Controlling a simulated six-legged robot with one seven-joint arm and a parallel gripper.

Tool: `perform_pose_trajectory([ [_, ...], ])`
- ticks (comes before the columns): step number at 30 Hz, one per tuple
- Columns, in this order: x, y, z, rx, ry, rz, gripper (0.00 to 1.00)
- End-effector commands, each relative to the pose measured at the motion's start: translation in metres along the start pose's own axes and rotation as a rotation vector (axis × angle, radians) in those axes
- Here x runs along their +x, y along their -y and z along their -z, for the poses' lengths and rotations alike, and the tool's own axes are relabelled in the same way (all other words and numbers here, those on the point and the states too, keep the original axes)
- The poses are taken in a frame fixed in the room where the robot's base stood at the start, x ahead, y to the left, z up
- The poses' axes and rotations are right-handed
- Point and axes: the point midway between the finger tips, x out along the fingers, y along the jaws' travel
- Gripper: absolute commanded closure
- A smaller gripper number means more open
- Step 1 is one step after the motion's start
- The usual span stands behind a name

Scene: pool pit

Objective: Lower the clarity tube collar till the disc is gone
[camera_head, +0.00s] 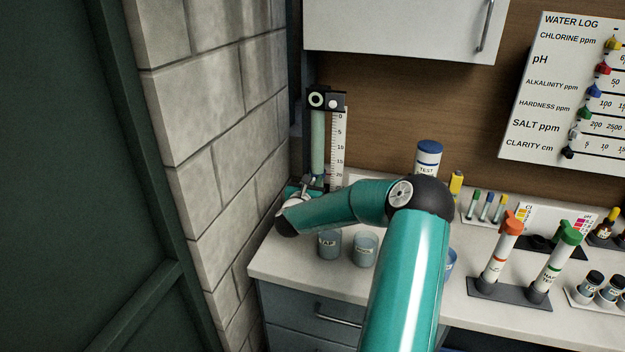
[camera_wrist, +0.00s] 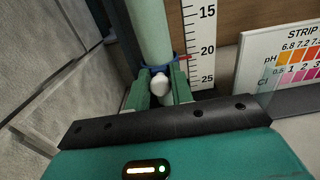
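The clarity tube (camera_head: 318,140) is a pale green upright tube at the back left of the counter. It also shows in the wrist view (camera_wrist: 151,30). A white knob (camera_wrist: 160,84) sticks out from the collar. My gripper (camera_wrist: 160,88) has its green fingers on either side of the knob, apparently closed on it. In the head view my gripper (camera_head: 308,187) is at the tube's lower part. The disc cannot be made out.
A black head with a round ring (camera_head: 318,99) tops the tube. Two labelled cups (camera_head: 329,244) stand in front, close to my forearm. A block wall (camera_head: 235,150) is close on the left. A strip chart (camera_wrist: 290,60) stands right of the scale. The water log board (camera_head: 545,90) hangs right.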

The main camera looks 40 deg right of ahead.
Motion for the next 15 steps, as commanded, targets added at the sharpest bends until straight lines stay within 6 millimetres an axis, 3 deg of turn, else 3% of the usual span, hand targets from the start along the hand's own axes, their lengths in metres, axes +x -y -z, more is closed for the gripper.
perform_pose_trajectory([
  [2, 0.000, 0.001, -0.001, 0.000, 0.002, 0.001, 0.63],
  [11, -0.001, 0.000, -0.001, 0.000, 0.001, 0.000, 0.63],
  [15, -0.012, -0.001, -0.001, 0.000, 0.000, -0.002, 0.63],
])
